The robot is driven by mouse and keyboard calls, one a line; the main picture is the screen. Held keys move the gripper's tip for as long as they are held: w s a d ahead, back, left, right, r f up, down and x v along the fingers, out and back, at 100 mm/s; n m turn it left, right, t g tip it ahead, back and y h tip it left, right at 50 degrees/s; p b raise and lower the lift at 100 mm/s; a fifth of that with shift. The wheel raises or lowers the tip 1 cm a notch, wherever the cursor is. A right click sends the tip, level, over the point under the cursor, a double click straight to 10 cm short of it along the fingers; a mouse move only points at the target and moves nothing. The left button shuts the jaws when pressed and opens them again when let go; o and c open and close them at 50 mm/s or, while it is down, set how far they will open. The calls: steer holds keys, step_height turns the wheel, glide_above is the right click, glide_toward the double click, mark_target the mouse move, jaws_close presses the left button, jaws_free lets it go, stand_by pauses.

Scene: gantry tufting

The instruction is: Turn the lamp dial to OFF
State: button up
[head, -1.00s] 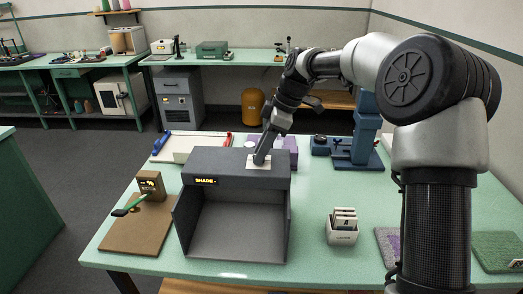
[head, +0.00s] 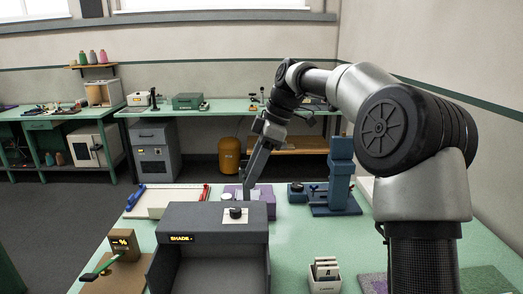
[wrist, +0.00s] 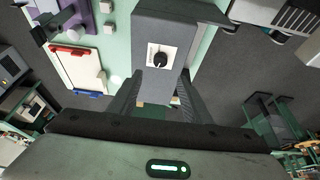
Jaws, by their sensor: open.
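The lamp dial is a round black knob (head: 236,212) on a white plate, set on top of the dark grey box (head: 190,213) whose front display reads SHADE. The knob also shows in the wrist view (wrist: 160,60), with small dark lettering beside it on the plate. The lettering is too small to read, and I cannot tell which setting the knob points to. My gripper (head: 247,190) is above or behind the dial in the head view, apart from it. In the wrist view its two dark fingers (wrist: 160,88) are spread and nothing is between them.
A small brown box with a lit display (head: 123,243) and a green lever stands at left. A white board with red and blue bars (head: 165,199) lies behind. A blue stand (head: 340,185) and a white card holder (head: 324,275) are at right. Green tabletop is free between them.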

steer(key=v, duration=0.6)
steer(key=shift+p, duration=0.35)
steer(key=shift+d+r, duration=0.1)
steer(key=s+d+r+m+t+h, duration=0.1)
steer(key=s+d+m+t+h, duration=0.3)
steer(key=s, duration=0.6)
steer(key=s+d+r+m+t, duration=0.1)
steer(key=s+r+m, duration=0.1)
steer(key=s+m, duration=0.6)
steer(key=s+d+f+m, duration=0.2)
steer(key=s+f+m, duration=0.1)
steer(key=s+f, duration=0.2)
steer(key=s+d+f+m, duration=0.2)
steer(key=s+f, duration=0.3)
steer(key=s, duration=0.3)
steer(key=shift+s+d+m+t, duration=0.25)
steer(key=shift+d+m+t, duration=0.05)
steer(key=shift+d+m, duration=0.1)
